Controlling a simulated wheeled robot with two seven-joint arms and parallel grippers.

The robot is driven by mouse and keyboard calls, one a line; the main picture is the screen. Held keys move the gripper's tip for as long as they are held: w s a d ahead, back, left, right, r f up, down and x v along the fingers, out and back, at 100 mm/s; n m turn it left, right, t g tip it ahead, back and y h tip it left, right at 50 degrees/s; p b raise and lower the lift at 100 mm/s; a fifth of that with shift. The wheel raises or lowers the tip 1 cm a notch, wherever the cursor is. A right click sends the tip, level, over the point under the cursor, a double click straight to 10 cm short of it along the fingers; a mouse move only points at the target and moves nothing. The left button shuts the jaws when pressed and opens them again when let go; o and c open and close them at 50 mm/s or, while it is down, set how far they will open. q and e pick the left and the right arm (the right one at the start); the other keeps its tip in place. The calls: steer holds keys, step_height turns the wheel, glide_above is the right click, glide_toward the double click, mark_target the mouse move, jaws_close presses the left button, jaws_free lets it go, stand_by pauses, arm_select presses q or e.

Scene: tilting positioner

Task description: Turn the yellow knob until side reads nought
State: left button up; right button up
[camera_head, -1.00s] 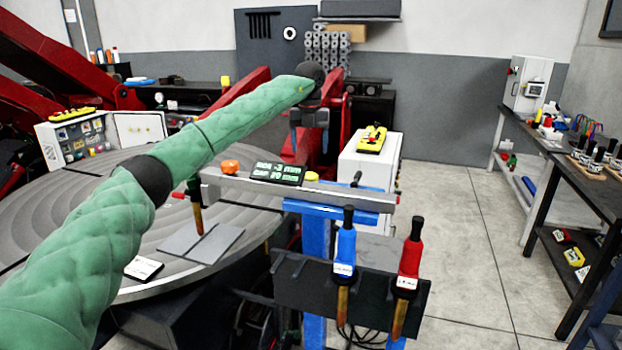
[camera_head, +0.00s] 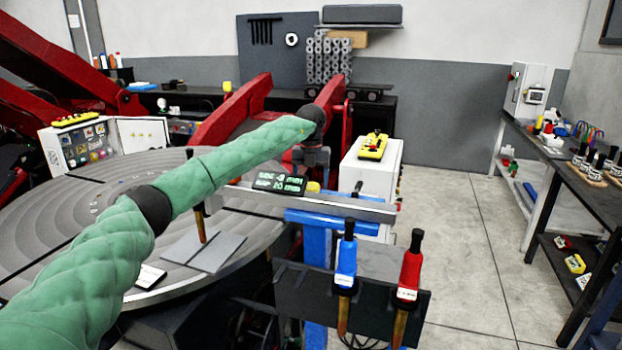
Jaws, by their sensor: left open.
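The yellow knob (camera_head: 313,187) sits on the grey beam (camera_head: 350,205), just right of the small black display (camera_head: 279,183). Its green text is small; the side line seems to read -3 mm and the gap line 20 mm. My left gripper (camera_head: 312,170) is open and points down, close above the yellow knob. Its fingertips are dark and small, so I cannot tell whether they are around the knob or touch it. My right gripper is not in view.
Below the beam, a blue-handled tool (camera_head: 345,262) and a red-handled tool (camera_head: 410,266) stand in a dark rack (camera_head: 300,285). A torch-like rod (camera_head: 199,225) hangs over grey plates (camera_head: 203,250) on the round table (camera_head: 60,215). The floor at right is clear.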

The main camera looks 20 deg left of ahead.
arm_select(q)
steer(key=shift+f, duration=0.25)
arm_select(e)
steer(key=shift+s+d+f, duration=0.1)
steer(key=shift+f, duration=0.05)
arm_select(q)
steer(key=c, duration=1)
steer(key=shift+o, duration=0.2)
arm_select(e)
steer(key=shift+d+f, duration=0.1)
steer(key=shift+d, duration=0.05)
arm_select(q)
steer(key=m+b, duration=0.3)
steer(key=shift+f+b, duration=0.1)
steer(key=shift+b, duration=0.25)
steer(key=m+b, duration=0.3)
steer(key=m, duration=0.3)
steer(key=shift+m+b, duration=0.3)
steer(key=shift+r+m, duration=0.2)
steer(key=shift+m, duration=0.4)
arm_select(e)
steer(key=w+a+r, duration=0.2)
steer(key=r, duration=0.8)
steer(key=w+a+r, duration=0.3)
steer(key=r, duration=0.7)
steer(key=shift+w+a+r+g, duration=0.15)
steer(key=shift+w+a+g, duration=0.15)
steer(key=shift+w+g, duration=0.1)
